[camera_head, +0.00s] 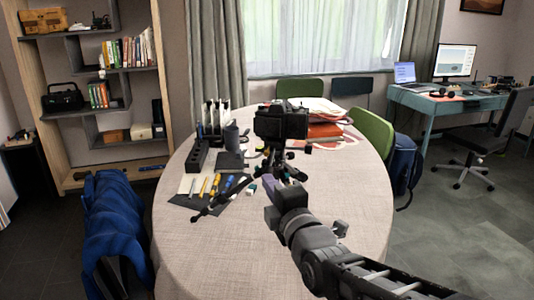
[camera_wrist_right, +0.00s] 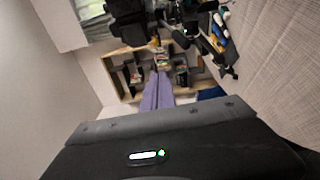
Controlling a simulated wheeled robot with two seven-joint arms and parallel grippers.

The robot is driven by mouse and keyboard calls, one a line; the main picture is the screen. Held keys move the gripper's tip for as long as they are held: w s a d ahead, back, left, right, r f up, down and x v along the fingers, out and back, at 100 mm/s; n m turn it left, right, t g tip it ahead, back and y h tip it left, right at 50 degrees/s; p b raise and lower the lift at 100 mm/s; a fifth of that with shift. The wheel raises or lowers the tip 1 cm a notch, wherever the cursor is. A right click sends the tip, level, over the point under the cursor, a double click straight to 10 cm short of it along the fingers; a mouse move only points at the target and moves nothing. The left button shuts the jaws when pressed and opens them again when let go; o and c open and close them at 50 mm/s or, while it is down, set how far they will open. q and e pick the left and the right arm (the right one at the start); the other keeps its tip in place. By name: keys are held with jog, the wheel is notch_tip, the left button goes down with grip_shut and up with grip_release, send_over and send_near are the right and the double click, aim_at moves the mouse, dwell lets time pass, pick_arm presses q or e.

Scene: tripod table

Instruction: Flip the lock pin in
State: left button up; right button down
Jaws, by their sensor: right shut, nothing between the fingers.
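A small black tripod (camera_head: 265,180) stands on the round table, with a bulky black camera (camera_head: 281,122) on top. One of its dark legs reaches out to the left over the tabletop. The lock pin is too small and dark to make out. My right gripper (camera_head: 285,166) comes in from the lower right, its fingertips close to the tripod just below its head. Its purple fingers (camera_wrist_right: 160,78) are together and empty; whether they touch the tripod I cannot tell. My left gripper is not in view.
A dark mat (camera_head: 207,203) with colored tools lies left of the tripod, with a black block (camera_head: 197,155) and a dark cylinder (camera_head: 231,135) behind.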

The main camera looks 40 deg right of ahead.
aim_at(268, 151)
jog(key=shift+w+d+r+p, duration=0.1)
jog(key=shift+w+d, duration=0.85)
jog(key=shift+w, duration=0.5)
jog(key=shift+w+d+p, duration=0.1)
jog(key=shift+w+d, duration=0.8)
jog(key=shift+w, duration=0.55)
jog(key=shift+w+d+r+p, duration=0.1)
jog(key=shift+w+d, duration=0.85)
jog(key=shift+w, duration=0.5)
